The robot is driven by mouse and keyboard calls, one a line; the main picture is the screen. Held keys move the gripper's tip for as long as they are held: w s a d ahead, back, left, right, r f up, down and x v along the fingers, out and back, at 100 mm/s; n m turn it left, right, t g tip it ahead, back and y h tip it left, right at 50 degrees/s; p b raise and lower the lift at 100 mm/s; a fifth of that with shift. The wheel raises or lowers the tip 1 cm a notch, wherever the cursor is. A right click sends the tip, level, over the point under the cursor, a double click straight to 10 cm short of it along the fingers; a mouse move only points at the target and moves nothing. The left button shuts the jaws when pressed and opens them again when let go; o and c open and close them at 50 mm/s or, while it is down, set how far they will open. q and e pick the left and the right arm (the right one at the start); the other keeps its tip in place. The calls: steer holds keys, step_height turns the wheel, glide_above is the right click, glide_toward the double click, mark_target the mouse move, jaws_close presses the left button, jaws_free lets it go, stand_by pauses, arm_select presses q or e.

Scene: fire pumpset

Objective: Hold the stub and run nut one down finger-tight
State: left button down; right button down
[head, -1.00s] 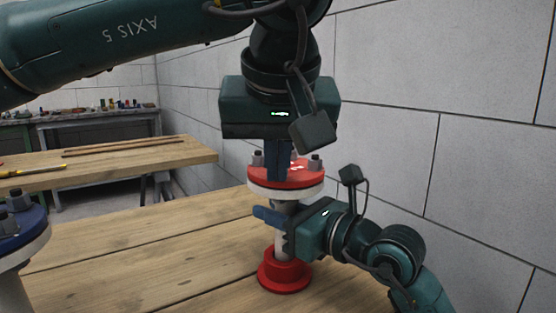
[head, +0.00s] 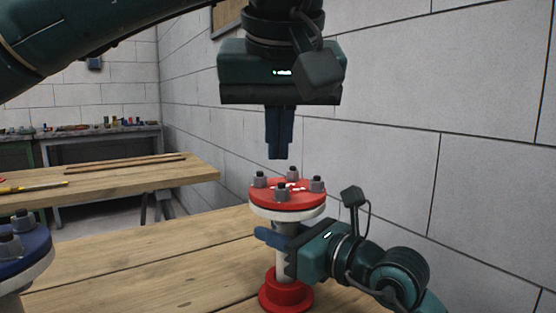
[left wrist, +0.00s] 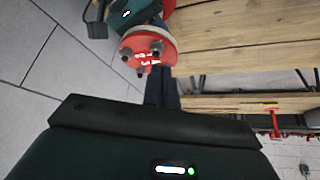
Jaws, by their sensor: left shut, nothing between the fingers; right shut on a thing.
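The stub (head: 282,265) stands upright on the bench, a pale pipe with a red and white flange (head: 288,195) on top and a red foot below. My right gripper (head: 270,238) is shut on the stub's pipe just below the flange. My left gripper (head: 278,156) is shut and empty, pointing down above the flange, clear of it. In the left wrist view the flange (left wrist: 150,53) shows beyond its fingers.
A blue-topped flange (head: 30,247) with nuts stands at the lower left. The wooden bench top (head: 150,265) between it and the stub is clear. A block wall (head: 400,90) rises close behind and right. Another wooden table (head: 120,173) stands farther back.

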mark_target(282, 192)
arm_select(q)
steer(key=shift+r, duration=0.15)
steer(key=shift+w+a+f+m+g+h, duration=0.15)
steer(key=shift+f+m+g+h, duration=0.15)
steer(key=shift+f+m+g, duration=0.5)
steer(key=shift+w+f+m+g+h, duration=0.15)
steer(key=shift+f+m+g+h, duration=0.15)
steer(key=shift+f+m, duration=0.9)
steer(key=shift+w+a+f+m+g+h, duration=0.15)
steer(key=shift+f+m+g+h, duration=0.25)
steer(key=shift+f+m, duration=0.55)
steer(key=shift+w+d+r, duration=0.1)
steer(key=shift+w+d, duration=0.05)
steer(key=shift+w, duration=0.3)
